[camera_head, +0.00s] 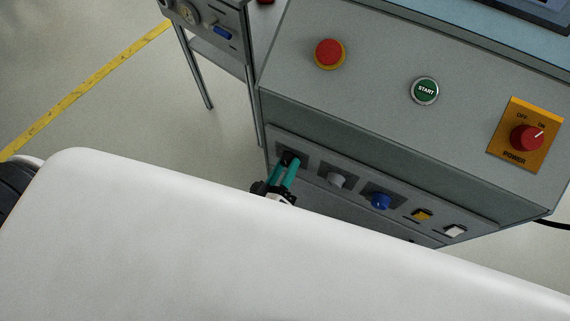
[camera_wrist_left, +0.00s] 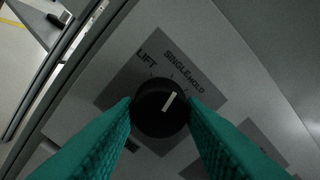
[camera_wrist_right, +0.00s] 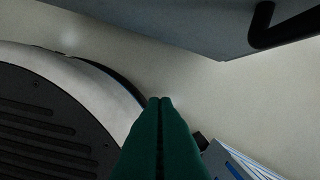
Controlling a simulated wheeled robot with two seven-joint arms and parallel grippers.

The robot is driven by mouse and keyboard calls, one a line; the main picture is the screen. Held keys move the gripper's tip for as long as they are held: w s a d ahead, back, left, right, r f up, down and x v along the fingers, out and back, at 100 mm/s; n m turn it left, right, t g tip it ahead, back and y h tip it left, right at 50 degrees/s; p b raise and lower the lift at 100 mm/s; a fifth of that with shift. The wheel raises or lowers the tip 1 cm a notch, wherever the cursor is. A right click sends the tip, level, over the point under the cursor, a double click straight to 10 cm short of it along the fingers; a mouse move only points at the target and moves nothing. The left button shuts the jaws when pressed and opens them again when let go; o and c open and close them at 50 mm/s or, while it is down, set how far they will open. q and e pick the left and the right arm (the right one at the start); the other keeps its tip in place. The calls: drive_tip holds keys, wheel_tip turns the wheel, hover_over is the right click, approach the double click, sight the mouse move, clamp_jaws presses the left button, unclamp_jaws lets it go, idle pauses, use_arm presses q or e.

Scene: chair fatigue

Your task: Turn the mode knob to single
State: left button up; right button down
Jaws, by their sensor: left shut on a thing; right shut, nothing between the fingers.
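The mode knob (camera_wrist_left: 152,117) is black and round with a white pointer line, on a dark plate labelled LIFT, SINGLE and HOLD. My left gripper (camera_wrist_left: 160,112) is shut on the knob, with a teal finger on each side. In the head view my left gripper (camera_head: 288,168) reaches the leftmost control of the lower panel, hiding most of the knob. My right gripper (camera_wrist_right: 160,102) is shut and empty, over floor.
Beside the knob sit a grey knob (camera_head: 337,180), a blue knob (camera_head: 381,201), a yellow button (camera_head: 422,215) and a white button (camera_head: 455,231). Above are a red emergency button (camera_head: 329,53), a green START button (camera_head: 425,90) and a red POWER knob (camera_head: 526,138).

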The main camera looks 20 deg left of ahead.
use_arm(q)
drive_tip(key=shift+n, duration=0.6)
use_arm(e)
drive_tip(key=shift+s+f, duration=0.5)
use_arm(q)
drive_tip(key=o, duration=1)
drive_tip(key=s, duration=0.4)
drive_tip(key=s+a, duration=0.1)
drive_tip(key=s, duration=0.7)
drive_tip(key=shift+a, duration=0.3)
use_arm(e)
drive_tip(key=shift+s+d+f, duration=0.1)
drive_tip(key=shift+s, duration=0.05)
